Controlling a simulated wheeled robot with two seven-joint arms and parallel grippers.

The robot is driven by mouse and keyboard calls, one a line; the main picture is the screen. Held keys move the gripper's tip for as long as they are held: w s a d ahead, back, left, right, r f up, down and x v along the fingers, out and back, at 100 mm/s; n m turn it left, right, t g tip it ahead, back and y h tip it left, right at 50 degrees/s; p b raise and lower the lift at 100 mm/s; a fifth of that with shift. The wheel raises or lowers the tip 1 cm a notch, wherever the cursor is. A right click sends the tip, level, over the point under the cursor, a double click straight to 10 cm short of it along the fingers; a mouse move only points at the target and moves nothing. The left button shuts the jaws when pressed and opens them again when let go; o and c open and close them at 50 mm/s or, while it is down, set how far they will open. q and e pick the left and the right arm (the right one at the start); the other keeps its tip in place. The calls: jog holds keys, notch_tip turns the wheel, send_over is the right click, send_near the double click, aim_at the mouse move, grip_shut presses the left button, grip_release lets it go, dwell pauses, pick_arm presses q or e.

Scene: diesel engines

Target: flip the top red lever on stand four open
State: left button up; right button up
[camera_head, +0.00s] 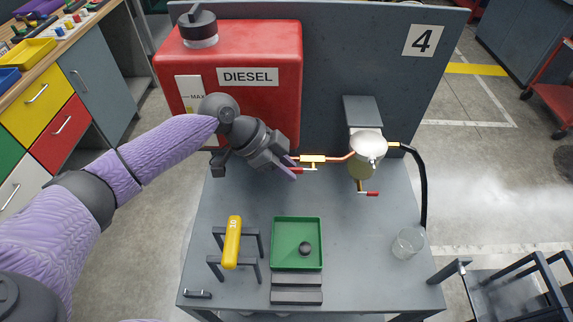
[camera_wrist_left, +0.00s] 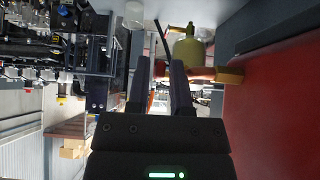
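Stand four has a red DIESEL tank (camera_head: 275,45) and a grey panel with the number 4 (camera_head: 423,40). The top red lever (camera_head: 296,171) sits at the brass valve (camera_head: 313,159) on the copper pipe right of the tank. My left gripper (camera_head: 291,174) is at this lever and partly hides it. In the left wrist view its fingers (camera_wrist_left: 160,88) are apart, with red and brass valve parts (camera_wrist_left: 203,73) just beyond them. I cannot tell whether they touch the lever. A lower red lever (camera_head: 371,194) is under the filter bowl (camera_head: 361,168). My right gripper is not in view.
On the bench stand a green tray (camera_head: 276,247) with a dark round piece, a yellow-handled tool (camera_head: 232,243) on a grey rack and a clear glass (camera_head: 408,243). A black hose (camera_head: 423,185) runs down at the right. The bench middle is clear.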

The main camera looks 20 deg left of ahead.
pick_arm(q)
jog(key=shift+r, duration=0.1)
jog(key=v, duration=0.9)
jog(key=shift+s+a+r, duration=0.15)
jog(key=shift+a+r, duration=0.1)
